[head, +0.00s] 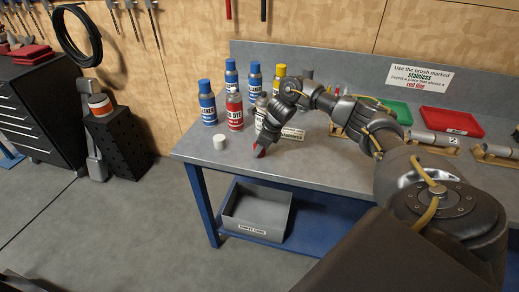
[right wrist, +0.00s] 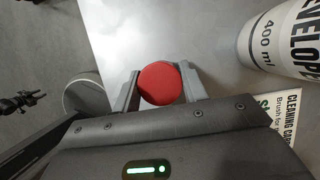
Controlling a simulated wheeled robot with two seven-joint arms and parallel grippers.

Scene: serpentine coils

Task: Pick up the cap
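A small red cap (head: 259,151) is at the front of the grey workbench (head: 303,174), left of centre in the head view. In the right wrist view the red cap (right wrist: 161,83) shows as a round red disc between the two fingers of my right gripper (right wrist: 159,88). The fingers flank it closely on both sides. Whether they press on it, or whether it is off the bench, I cannot tell. In the head view my right gripper (head: 259,146) points down at the cap. My left gripper is not in view.
A white cap (head: 220,142) stands to the left on the bench. Blue bottles (head: 207,103), a red bottle (head: 234,112) and a white can (right wrist: 285,40) stand close by. A label card (head: 292,133) lies beside the gripper. A grey bin (head: 256,212) sits on the lower shelf.

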